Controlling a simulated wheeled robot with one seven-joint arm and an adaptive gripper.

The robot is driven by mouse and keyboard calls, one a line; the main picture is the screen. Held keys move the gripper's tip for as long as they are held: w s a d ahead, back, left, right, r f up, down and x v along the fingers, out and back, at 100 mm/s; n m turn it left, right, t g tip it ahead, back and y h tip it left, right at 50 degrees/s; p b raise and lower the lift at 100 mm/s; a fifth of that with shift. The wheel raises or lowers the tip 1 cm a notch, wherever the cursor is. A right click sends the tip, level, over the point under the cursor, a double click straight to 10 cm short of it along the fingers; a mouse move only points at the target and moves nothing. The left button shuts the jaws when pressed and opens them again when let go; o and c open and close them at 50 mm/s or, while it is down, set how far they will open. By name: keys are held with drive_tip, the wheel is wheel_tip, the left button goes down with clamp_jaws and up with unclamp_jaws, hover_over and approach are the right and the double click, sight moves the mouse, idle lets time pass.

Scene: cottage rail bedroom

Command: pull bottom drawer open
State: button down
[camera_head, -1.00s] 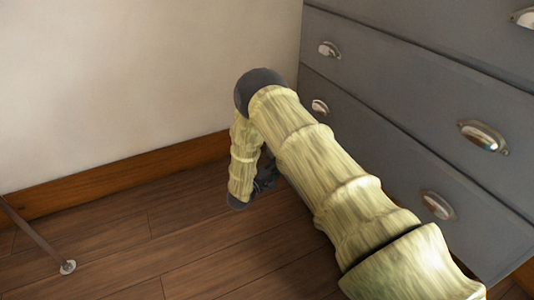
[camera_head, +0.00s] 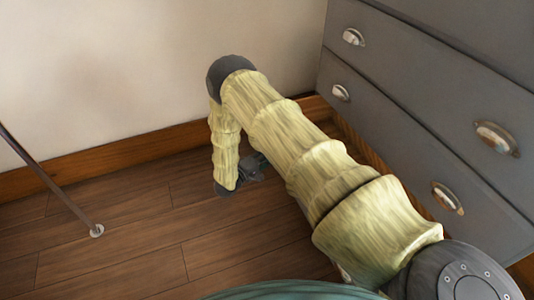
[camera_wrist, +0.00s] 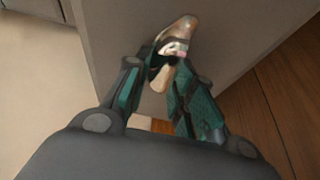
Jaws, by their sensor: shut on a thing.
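A grey chest of drawers (camera_head: 420,75) stands at the right of the head view. Its lowest clearly seen drawer (camera_head: 395,135) carries two metal cup handles, a left one (camera_head: 341,93) and a right one (camera_head: 447,199). No gap shows around that drawer front. My gripper (camera_head: 262,166) hangs low at the left, partly hidden by my arm. In the wrist view, my gripper (camera_wrist: 166,68) is shut on a shiny metal handle (camera_wrist: 178,38) on a grey front (camera_wrist: 215,30). The head view hides this contact, so I cannot tell which handle it is.
A brown baseboard (camera_head: 120,155) runs along the pale wall (camera_head: 150,60). A thin metal rod (camera_head: 55,187) with a round foot stands at the far left.

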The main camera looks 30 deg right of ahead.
drive_tip(key=shift+s+f, duration=0.2)
drive_tip(key=shift+f, duration=0.2)
drive_tip(key=c, duration=1.3)
unclamp_jaws()
drive_tip(key=shift+w, duration=0.1)
drive_tip(key=shift+r, duration=0.15)
drive_tip(key=v, duration=1.2)
